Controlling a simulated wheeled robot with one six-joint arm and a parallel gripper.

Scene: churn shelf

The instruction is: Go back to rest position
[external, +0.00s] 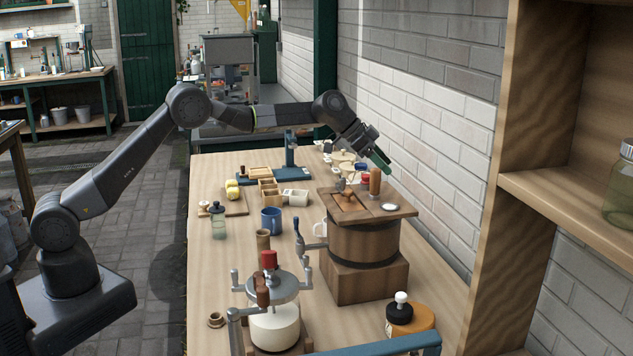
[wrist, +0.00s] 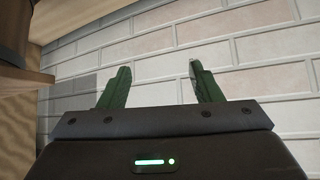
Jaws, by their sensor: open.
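My gripper (external: 378,158) is at the end of my arm, raised above the far right part of the wooden table, close to the brick wall. In the wrist view, its two green fingers (wrist: 158,82) stand apart with only the white brick wall between and beyond them. Nothing is held. In the external view, the fingers are just above and behind the wooden barrel churn (external: 364,243), and I cannot tell the exact gap.
The table (external: 225,300) holds a blue mug (external: 271,220), a glass jar (external: 218,222), a metal-topped churn (external: 275,325) and an orange jar (external: 412,318). A wooden shelf (external: 560,205) stands at right with a green glass jar (external: 620,195). The brick wall (external: 425,120) runs along the table's right side.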

